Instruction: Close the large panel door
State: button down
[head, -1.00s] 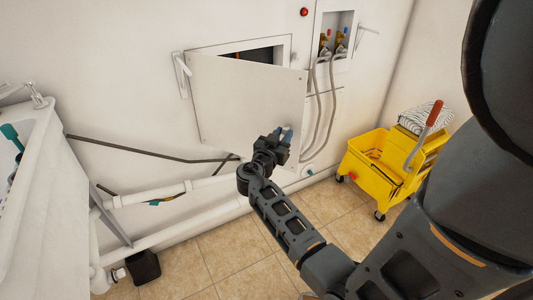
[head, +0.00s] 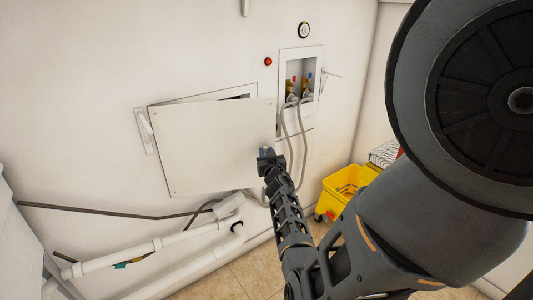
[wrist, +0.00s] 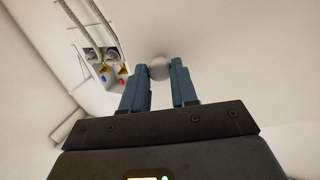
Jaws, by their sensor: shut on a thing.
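The large panel door (head: 212,146) is a flat white panel in the wall, standing partly open. A narrow dark gap shows above its top edge, at the wall opening's frame (head: 200,97). My gripper (head: 268,152) is at the door's right edge. In the wrist view my gripper (wrist: 160,82) has its two blue-grey fingers on either side of a round pale knob (wrist: 158,66), and is shut on it. The inside of the opening is mostly hidden by the door.
Right of the door is a recessed valve box (head: 300,75) with hoses (head: 302,135) hanging down. It also shows in the wrist view (wrist: 103,68). White pipes (head: 150,248) run low along the wall. A yellow mop bucket (head: 343,190) stands at the right, partly behind my arm.

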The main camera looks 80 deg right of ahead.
aim_at(264, 145)
jog(key=d+t, duration=0.1)
jog(key=d, duration=0.1)
jog(key=w+d+n+p, duration=0.1)
jog(key=d, duration=0.1)
jog(key=d+t+y+p, duration=0.1)
jog(key=d, duration=0.1)
jog(key=shift+w+n+t, duration=0.3)
jog(key=shift+w, duration=0.1)
jog(key=w+d+n+t+y+b, duration=0.2)
jog(key=w+d+n+t+b, duration=0.1)
jog(key=d+b, duration=0.4)
jog(key=shift+w+d+f+t+y, duration=0.15)
jog(key=shift+w+d+t+y, duration=0.25)
jog(key=shift+w+d+t, duration=0.35)
jog(key=c, duration=1.2)
grip_release()
jog(key=shift+a, duration=0.1)
jog(key=o, duration=0.3)
jog(key=shift+o, duration=0.2)
jog(key=shift+s+g, duration=0.15)
jog(key=shift+g, duration=0.1)
jog(key=shift+s, duration=0.1)
